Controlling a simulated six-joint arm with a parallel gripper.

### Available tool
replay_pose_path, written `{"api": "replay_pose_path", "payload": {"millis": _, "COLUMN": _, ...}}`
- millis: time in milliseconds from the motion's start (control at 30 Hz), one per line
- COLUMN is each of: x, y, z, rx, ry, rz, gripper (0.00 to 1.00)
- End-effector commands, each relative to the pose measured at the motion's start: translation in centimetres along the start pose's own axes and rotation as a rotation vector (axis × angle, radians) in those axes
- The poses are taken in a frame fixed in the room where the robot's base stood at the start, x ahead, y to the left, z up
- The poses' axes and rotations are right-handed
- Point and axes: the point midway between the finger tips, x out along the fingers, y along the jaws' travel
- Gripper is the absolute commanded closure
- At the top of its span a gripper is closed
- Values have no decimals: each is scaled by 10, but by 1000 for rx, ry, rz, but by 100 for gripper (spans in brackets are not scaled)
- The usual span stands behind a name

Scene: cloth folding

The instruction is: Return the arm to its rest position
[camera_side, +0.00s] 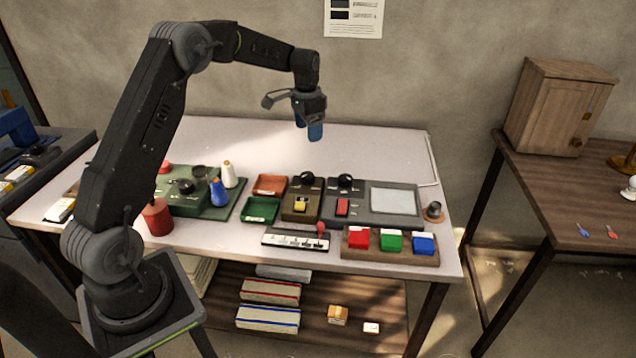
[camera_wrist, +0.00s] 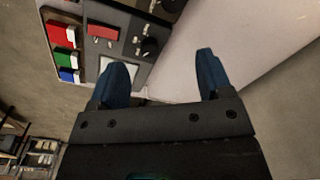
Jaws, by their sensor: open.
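My gripper (camera_side: 309,131) hangs from the bent arm above the back part of the white table (camera_side: 375,150), pointing down. Its blue fingers look close together from the side, but in the wrist view my gripper (camera_wrist: 160,80) shows its two blue fingers wide apart with nothing between them. The fingertips are apart from the tabletop and the devices on it. No cloth shows in either view.
A grey panel with a pale screen (camera_side: 395,201), a tray of red, green and blue blocks (camera_side: 390,259), spools (camera_side: 219,191) and small trays (camera_side: 260,209) fill the table's front. A wooden cabinet (camera_side: 550,110) stands on the right table. The white table's back is clear.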

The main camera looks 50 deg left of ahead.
Motion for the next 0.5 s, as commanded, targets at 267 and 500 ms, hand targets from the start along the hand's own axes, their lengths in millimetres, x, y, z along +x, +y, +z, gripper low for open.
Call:
{"api": "replay_pose_path", "payload": {"millis": 267, "x": -100, "y": 96, "z": 33, "rx": -46, "ry": 115, "rz": -57, "gripper": 27}}
{"api": "replay_pose_path", "payload": {"millis": 500, "x": -149, "y": 175, "z": 93, "rx": -93, "ry": 223, "rz": -76, "gripper": 27}}
